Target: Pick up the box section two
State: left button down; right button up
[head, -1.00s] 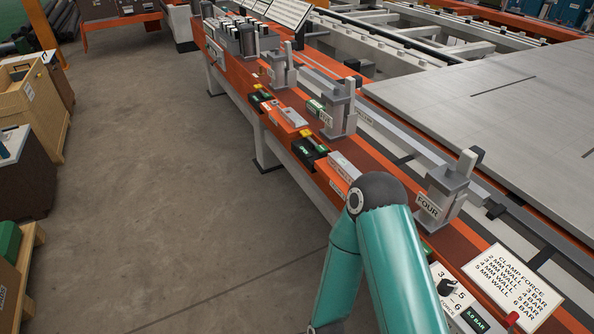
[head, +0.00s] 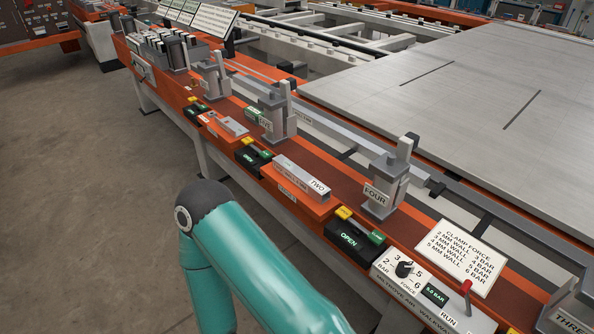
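The box section two (head: 294,176) is a short grey bar with a white end label reading TWO. It lies on an orange ledge along the front of the orange rail, left of the clamp post marked FOUR (head: 385,182). Nothing holds it. One of my arms, a teal link with a dark joint, rises from the bottom, left of and nearer than the section. Neither gripper is in view, so whether they are open or shut is hidden.
A black control box (head: 350,240) showing OPEN sits right of the section. A force dial panel (head: 400,284) and a clamp force sign (head: 462,258) are further right. More clamp posts (head: 277,112) stand along the rail (head: 330,165). A large grey table (head: 450,90) lies behind.

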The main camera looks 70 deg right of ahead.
aim_at(300, 178)
jog(key=u, duration=0.15)
jog(key=i, duration=2.7)
jog(key=z, duration=1.65)
jog(key=i, duration=0.2)
jog(key=z, duration=1.9)
jog(key=k, duration=0.6)
jog(key=z, duration=0.2)
jog(key=i, duration=0.65)
jog(key=z, duration=0.25)
